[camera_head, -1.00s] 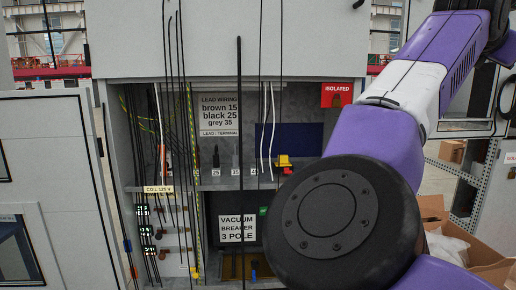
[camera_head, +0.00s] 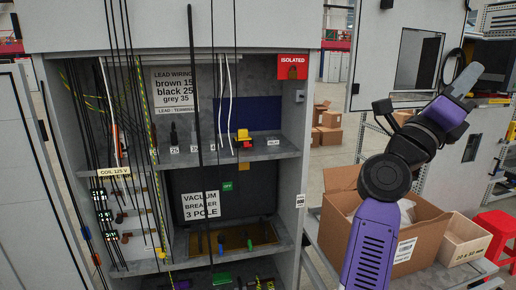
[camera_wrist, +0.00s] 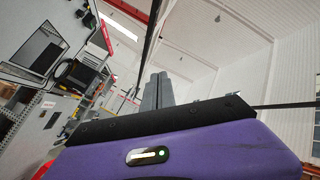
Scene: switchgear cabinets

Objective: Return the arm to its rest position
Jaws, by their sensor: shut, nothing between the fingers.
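My purple and black arm rises at the right of the head view, folded upward in front of the boxes. My gripper (camera_head: 467,78) is at its upper end, with grey fingers pointing up and right, apart from the cabinet. In the wrist view the grey fingers of my gripper (camera_wrist: 157,90) are together, with nothing seen between them. They point toward the high white wall and roof. The purple gripper body with a small lit indicator fills the bottom of that view.
An open switchgear cabinet (camera_head: 293,215) with hanging leads stands left of my arm. A red ISOLATED sign (camera_head: 293,67) is at its upper right. A red stool (camera_head: 497,228) stands far right.

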